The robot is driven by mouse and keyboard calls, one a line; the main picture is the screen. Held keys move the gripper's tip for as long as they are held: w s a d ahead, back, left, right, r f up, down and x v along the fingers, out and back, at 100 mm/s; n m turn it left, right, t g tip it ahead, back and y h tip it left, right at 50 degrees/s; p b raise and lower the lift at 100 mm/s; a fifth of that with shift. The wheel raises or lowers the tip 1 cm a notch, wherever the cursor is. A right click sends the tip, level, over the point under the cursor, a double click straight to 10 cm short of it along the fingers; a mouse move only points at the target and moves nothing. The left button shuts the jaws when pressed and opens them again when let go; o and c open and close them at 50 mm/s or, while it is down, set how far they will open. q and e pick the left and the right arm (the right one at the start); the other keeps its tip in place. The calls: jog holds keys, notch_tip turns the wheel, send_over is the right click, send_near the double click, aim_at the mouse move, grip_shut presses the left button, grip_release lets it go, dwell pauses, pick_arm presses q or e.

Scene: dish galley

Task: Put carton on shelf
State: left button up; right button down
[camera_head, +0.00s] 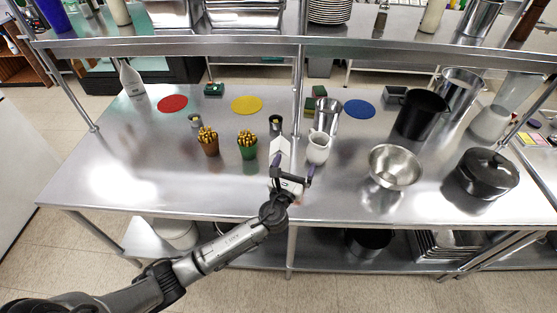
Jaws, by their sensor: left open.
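A white carton (280,147) stands on the steel counter near its front middle, just beyond my left gripper. My left gripper (292,168) reaches in from the lower left, with its jaws open and its dark fingers pointing away from me. One finger is at the carton's near side and the other is close to a white jug (318,149). I cannot tell whether the fingers touch the carton, and its lower part is partly hidden by the gripper. The steel shelf (200,46) runs across the top, above the counter. My right gripper is not in view.
Two cups of yellow sticks (208,148) stand left of the carton. A steel bowl (395,165), a black pot (487,173) and a dark bucket (422,115) stand right. Stacked plates (329,10) and bottles occupy the shelf. The counter's left front is clear.

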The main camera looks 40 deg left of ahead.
aim_at(280, 150)
pick_arm(q)
jog(key=s+a+f+n+g+y, duration=0.2)
jog(key=s+f+n+g+y, duration=0.2)
jog(key=s+f+g, duration=0.1)
jog(key=x, duration=0.9)
jog(key=p+x, duration=0.1)
jog(key=x, duration=0.3)
jog(key=shift+w+a+r, duration=0.1)
jog(key=shift+a+r, duration=0.05)
jog(key=shift+r, duration=0.1)
jog(key=c, duration=1.8)
jog(key=shift+r, duration=0.15)
grip_shut()
jog(key=shift+r, duration=0.15)
